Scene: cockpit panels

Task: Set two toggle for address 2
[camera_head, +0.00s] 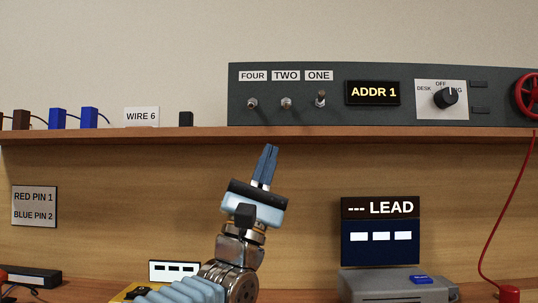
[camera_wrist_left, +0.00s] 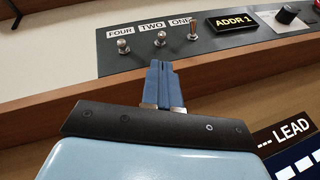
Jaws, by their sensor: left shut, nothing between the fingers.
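The grey panel (camera_head: 350,75) on the shelf carries three toggles labelled FOUR, TWO and ONE. The FOUR toggle (camera_head: 252,103) and the TWO toggle (camera_head: 286,103) look down, and the ONE toggle (camera_head: 320,98) stands up. The display (camera_head: 373,92) reads ADDR 1. My left gripper (camera_head: 271,149) is shut and empty, pointing up below the shelf edge, under the FOUR and TWO toggles and apart from them. In the left wrist view its fingertips (camera_wrist_left: 159,64) lie just below the TWO toggle (camera_wrist_left: 159,39). My right gripper is not in view.
The wooden shelf edge (camera_head: 300,134) runs between my left gripper and the toggles. A rotary knob (camera_head: 446,97) and a red wheel (camera_head: 530,95) are at the panel's right. Blue blocks (camera_head: 89,118) stand at left. A LEAD display (camera_head: 380,232) stands below.

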